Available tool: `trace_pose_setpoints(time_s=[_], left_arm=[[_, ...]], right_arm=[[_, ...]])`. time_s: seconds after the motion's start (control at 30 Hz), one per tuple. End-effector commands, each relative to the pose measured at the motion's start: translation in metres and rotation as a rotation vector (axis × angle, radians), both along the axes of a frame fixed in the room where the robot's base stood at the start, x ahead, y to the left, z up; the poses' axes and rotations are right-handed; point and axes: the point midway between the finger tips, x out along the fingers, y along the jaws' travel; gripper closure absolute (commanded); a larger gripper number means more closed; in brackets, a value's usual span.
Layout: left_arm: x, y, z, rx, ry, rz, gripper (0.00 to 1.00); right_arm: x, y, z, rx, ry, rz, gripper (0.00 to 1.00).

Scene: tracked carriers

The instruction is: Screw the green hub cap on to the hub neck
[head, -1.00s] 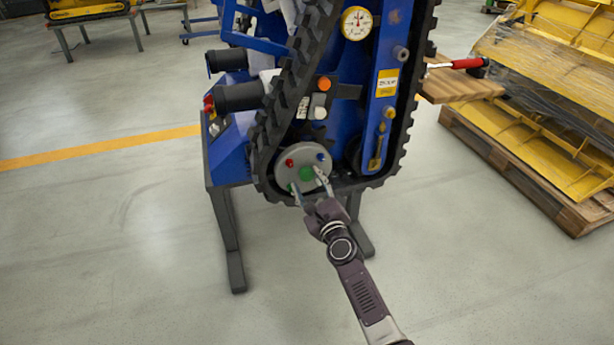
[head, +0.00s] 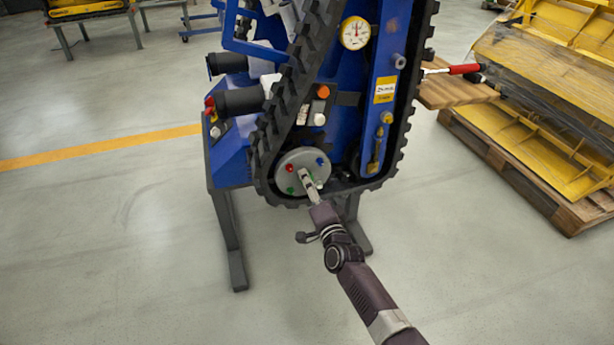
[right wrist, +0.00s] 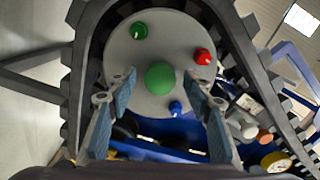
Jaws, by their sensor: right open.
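The green hub cap (right wrist: 160,77) sits at the centre of a round grey hub plate (right wrist: 122,66) in the right wrist view. The hub neck is hidden behind the cap. My right gripper (right wrist: 163,88) is open, with one blue-padded finger on each side of the cap and a visible gap to each. In the head view the right gripper (head: 310,184) is in front of the hub plate (head: 288,164) and mostly covers the cap. My left gripper is in neither view.
Small red (right wrist: 202,57), blue (right wrist: 176,107) and green (right wrist: 139,31) knobs surround the cap on the plate. A black toothed track (head: 262,150) curves around the plate on a blue carrier (head: 228,160). A pallet (head: 520,170) of yellow parts stands at right. The floor in front is clear.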

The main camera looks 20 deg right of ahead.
Motion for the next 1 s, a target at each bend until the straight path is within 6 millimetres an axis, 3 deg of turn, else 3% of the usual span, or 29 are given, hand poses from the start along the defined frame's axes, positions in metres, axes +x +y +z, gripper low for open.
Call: trace_pose_setpoints(time_s=[0.2,0.47,0.7,0.83,1.0], left_arm=[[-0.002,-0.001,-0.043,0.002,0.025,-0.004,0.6],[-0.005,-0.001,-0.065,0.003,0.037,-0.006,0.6],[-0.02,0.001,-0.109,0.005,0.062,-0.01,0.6],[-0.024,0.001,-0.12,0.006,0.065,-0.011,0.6],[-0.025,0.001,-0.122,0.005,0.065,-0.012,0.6]], right_arm=[[0.0,0.0,0.002,-0.318,-0.014,0.005,0.54],[0.0,0.0,0.001,-0.495,-0.022,0.007,0.54],[0.0,0.0,0.003,-0.976,-0.045,0.015,0.54],[0.0,0.0,0.001,-1.182,-0.054,0.018,0.54],[0.0,0.0,0.0,-1.264,-0.059,0.019,0.54]])
